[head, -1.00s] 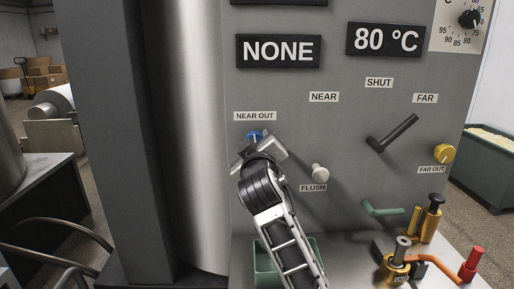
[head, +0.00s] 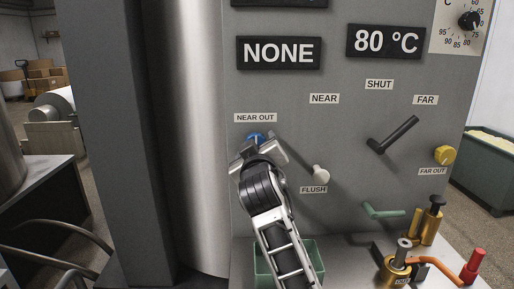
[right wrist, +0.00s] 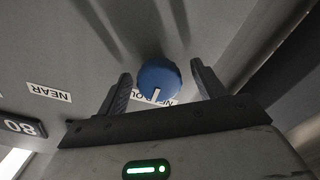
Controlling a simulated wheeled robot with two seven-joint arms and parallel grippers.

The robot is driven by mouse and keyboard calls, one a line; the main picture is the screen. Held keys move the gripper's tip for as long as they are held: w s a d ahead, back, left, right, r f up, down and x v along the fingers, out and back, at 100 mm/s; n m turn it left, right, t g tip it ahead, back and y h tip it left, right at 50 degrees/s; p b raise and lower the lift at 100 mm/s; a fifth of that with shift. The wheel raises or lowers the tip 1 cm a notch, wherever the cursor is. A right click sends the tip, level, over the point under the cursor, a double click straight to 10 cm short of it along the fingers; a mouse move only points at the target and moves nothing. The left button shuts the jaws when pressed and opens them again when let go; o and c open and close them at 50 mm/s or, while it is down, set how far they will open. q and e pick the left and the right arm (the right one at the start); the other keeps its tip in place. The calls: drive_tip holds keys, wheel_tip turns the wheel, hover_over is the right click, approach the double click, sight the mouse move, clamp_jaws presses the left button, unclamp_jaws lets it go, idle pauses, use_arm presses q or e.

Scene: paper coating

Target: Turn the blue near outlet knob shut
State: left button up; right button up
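The blue near outlet knob (head: 256,138) sits on the grey panel under the NEAR OUT label (head: 255,118). In the head view my right gripper (head: 256,146) is in front of it and hides most of it. In the right wrist view the round blue knob (right wrist: 158,80) shows between the two dark fingertips of the right gripper (right wrist: 160,82), with a small gap on each side. A white mark on the knob points toward the bottom of that view. The right gripper is open. My left gripper is in neither view.
A white FLUSH knob (head: 320,175) sits just right of my gripper. A dark lever (head: 393,134) and a yellow FAR OUT knob (head: 445,155) are farther right. A green tray (head: 263,261), an orange handle (head: 436,264) and brass fittings (head: 428,222) are below.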

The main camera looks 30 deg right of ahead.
drive_tip(key=shift+s, duration=0.1)
drive_tip(key=b+v, duration=0.1)
drive_tip(key=v, duration=1.1)
idle(0.4)
